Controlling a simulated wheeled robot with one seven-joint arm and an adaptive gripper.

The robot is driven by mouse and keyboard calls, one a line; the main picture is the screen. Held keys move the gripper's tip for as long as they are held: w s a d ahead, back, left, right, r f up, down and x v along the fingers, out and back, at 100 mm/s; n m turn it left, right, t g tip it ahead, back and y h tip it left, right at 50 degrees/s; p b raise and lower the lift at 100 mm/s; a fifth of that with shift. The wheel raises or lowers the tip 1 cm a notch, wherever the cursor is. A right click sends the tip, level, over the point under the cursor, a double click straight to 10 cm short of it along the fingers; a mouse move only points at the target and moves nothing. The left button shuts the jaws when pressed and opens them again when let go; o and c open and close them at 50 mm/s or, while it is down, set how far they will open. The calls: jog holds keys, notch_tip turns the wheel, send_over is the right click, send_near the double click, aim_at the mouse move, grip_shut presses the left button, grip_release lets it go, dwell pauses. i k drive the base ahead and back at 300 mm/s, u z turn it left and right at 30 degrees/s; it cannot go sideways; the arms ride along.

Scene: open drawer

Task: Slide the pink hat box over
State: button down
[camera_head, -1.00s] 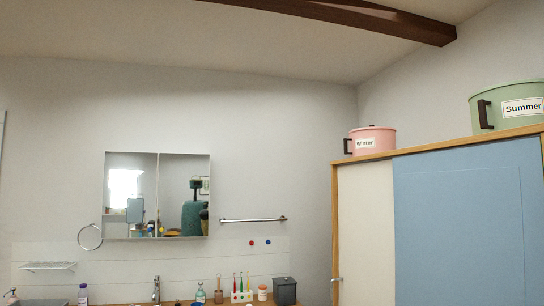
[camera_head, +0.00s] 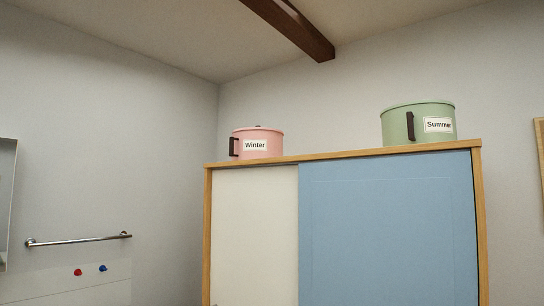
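The pink hat box (camera_head: 268,136) stands upright on the left part of the cabinet top. It is round, with a white "Winter" label on its front and a dark handle on its left side. A green hat box (camera_head: 393,128) labelled "Summer" stands on the right part of the same top, with a dark handle. A wide gap lies between the two boxes. The cabinet (camera_head: 384,230) has a wooden frame, a white panel on the left and a blue panel on the right. My gripper is not in view.
The cabinet's wooden top edge (camera_head: 340,155) is bare between the boxes. A dark beam (camera_head: 290,27) crosses the ceiling above. A metal towel rail (camera_head: 80,240) is on the left wall, with a red knob (camera_head: 78,272) and a blue knob (camera_head: 102,268) below it.

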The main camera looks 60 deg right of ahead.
aim_at(247, 144)
jog(key=z, duration=0.7)
jog(key=i, duration=0.75)
jog(key=z, duration=0.75)
